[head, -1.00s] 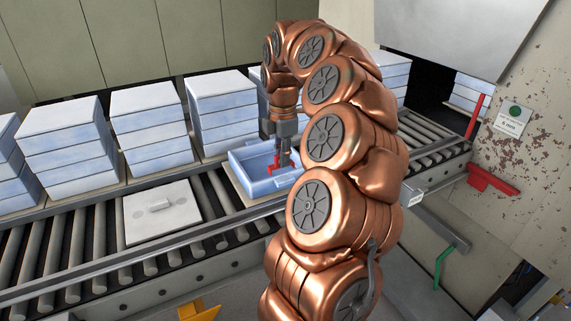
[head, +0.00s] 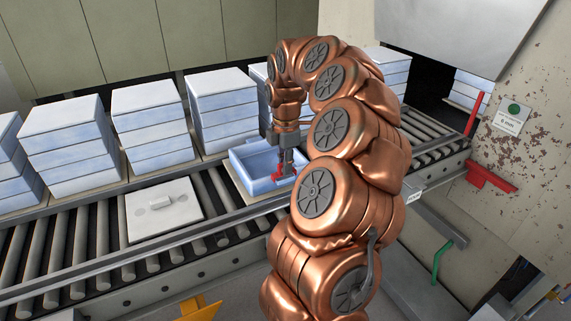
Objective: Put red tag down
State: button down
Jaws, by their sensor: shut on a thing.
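The red tag (head: 277,173) is a small red piece inside or just over the open light-blue tray (head: 240,171) on the roller conveyor. My gripper (head: 281,164) points down over the tray and is shut on the red tag. Its fingers cover part of the tag. I cannot tell whether the tag touches the tray floor. My arm hides the right side of the tray.
A pale flat lid (head: 163,208) with a small knob lies on the rollers left of the tray. Several stacks of blue-white trays (head: 153,122) stand behind. A red lever (head: 490,178) and a green handle (head: 442,257) are at the right. Bare rollers (head: 69,243) lie at the left.

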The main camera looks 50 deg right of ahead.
jog(key=shift+f, duration=0.55)
jog(key=c, duration=1.2)
grip_release()
jog(key=shift+r, duration=0.1)
jog(key=shift+r, duration=0.55)
jog(key=shift+r+b, duration=0.95)
jog(key=shift+r, duration=5.05)
